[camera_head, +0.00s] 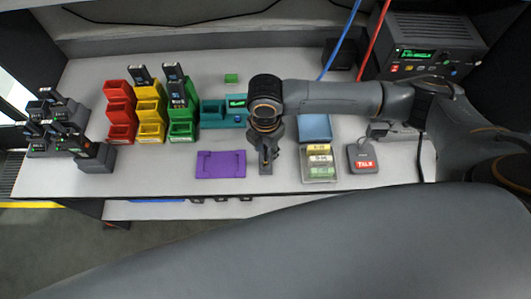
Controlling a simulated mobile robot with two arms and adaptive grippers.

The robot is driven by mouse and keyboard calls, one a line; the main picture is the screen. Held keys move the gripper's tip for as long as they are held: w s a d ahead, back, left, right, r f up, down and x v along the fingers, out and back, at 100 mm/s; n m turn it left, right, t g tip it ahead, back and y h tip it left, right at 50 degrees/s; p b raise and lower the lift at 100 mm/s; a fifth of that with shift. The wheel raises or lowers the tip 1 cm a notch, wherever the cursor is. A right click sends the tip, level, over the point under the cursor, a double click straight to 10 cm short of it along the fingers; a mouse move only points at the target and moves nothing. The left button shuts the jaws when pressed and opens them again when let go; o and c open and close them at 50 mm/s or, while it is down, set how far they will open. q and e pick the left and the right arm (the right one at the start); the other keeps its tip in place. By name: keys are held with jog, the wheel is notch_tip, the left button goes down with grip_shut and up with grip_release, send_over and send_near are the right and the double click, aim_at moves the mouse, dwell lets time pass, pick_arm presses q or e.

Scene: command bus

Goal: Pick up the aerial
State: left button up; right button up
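My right arm reaches in from the right over the table, and its gripper (266,158) points down near the middle of the table. The gripper is seen from above, and I cannot tell whether its fingers are open or shut. I cannot make out a separate aerial; it may be hidden under the gripper or too small to see. A purple tray (221,171) lies just left of the gripper. A teal holder (213,122) with a small lit screen stands behind and left of it. My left gripper is not in view.
Red (121,104), yellow (151,108) and green bins (183,127) stand at the back left, some holding radios. More radios stand in chargers (97,158) far left. Right of the gripper are a clear battery box (319,173), a blue pad (315,128) and a grey speaker unit (362,157).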

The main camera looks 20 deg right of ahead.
jog(key=shift+f, duration=1.05)
grip_shut()
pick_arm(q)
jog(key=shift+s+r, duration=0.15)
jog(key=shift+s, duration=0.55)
